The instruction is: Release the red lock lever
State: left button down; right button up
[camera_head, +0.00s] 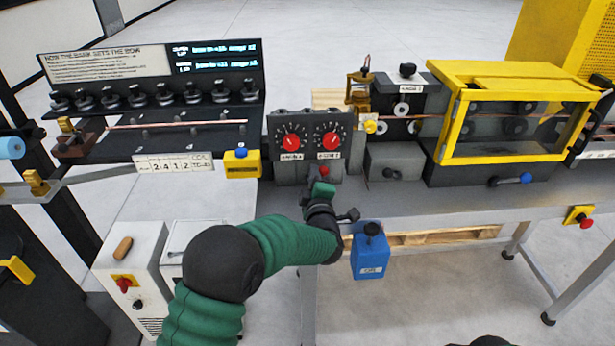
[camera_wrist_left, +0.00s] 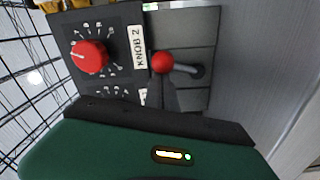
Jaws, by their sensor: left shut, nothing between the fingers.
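The red lock lever shows in the head view as a small red ball (camera_head: 324,170) on the block below the two-dial panel. In the left wrist view its red ball (camera_wrist_left: 162,62) sits at the end of a short grey arm that runs right to a pivot. My left gripper (camera_head: 318,178) is at the lever, just in front of the panel. In the left wrist view its fingertips (camera_wrist_left: 162,80) are together, right at the near side of the ball; I cannot tell whether they touch it. Nothing is held.
The panel has two red dials (camera_head: 291,142) just above my left gripper; one, marked KNOB Z (camera_wrist_left: 89,57), shows in the wrist view. A yellow guarded machine (camera_head: 515,70) stands right, a black rack (camera_head: 155,95) left. A blue box (camera_head: 369,257) hangs at the bench front.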

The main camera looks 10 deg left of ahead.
pick_arm(q)
jog(key=shift+w+d+f+m, duration=0.15)
jog(key=shift+d+m, duration=0.25)
jog(key=shift+m, duration=0.3)
jog(key=shift+d+b, duration=0.3)
jog(key=shift+b, duration=0.1)
jog(key=shift+d, duration=0.1)
jog(key=shift+f, duration=0.15)
